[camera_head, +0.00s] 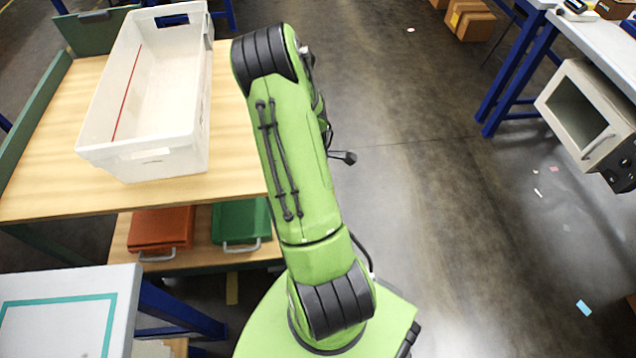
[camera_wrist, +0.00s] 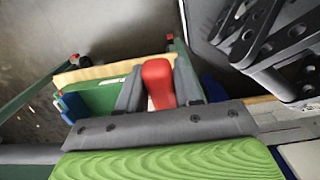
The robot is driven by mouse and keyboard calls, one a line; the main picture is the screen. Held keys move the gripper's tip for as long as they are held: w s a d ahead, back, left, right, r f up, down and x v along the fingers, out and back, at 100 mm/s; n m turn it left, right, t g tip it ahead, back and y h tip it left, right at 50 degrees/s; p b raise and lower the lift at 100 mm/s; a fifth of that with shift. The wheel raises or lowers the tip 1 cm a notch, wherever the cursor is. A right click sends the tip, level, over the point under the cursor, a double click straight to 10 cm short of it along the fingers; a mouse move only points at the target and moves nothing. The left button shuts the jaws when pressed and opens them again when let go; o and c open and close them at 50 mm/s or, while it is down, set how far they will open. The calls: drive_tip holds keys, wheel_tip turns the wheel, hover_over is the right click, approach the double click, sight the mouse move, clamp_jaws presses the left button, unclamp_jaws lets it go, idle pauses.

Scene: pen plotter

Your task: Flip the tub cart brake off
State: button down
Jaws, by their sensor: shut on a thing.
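The tub cart (camera_head: 45,170), with a wooden deck and dark green frame, stands at the left in the head view. A white tub (camera_head: 172,158) sits on its deck. In the wrist view a red lever (camera_wrist: 158,88), apparently the brake, stands between the grey fingers of my gripper (camera_wrist: 160,68). The gripper is shut on this lever. Part of the wooden and green cart shows behind it. In the head view my green arm hides the gripper and the lever. The lever's base is hidden in the wrist view.
The cart's lower shelf holds an orange box (camera_head: 160,229) and a green box (camera_head: 240,222). A white table (camera_head: 125,290) is at the front left. A blue-legged bench (camera_head: 590,35) and a grey cabinet (camera_head: 590,115) stand at the right. The floor between is mostly clear.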

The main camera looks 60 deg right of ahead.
drive_tip(key=shift+w+a+r+g+h+p, duration=0.1)
drive_tip(key=shift+w+r+g+h+p, duration=0.05)
drive_tip(key=shift+r+g+h+p, duration=0.35)
drive_tip(key=shift+w+a+r+g+h+p, duration=0.1)
drive_tip(key=shift+w+r+g+h+p, duration=0.15)
drive_tip(key=shift+r, duration=0.3)
drive_tip(key=shift+s, duration=0.1)
drive_tip(key=c, duration=0.8)
unclamp_jaws()
drive_tip(key=shift+c, duration=0.2)
drive_tip(key=p+v, duration=0.5)
drive_tip(key=v, duration=1)
drive_tip(key=shift+r, duration=0.35)
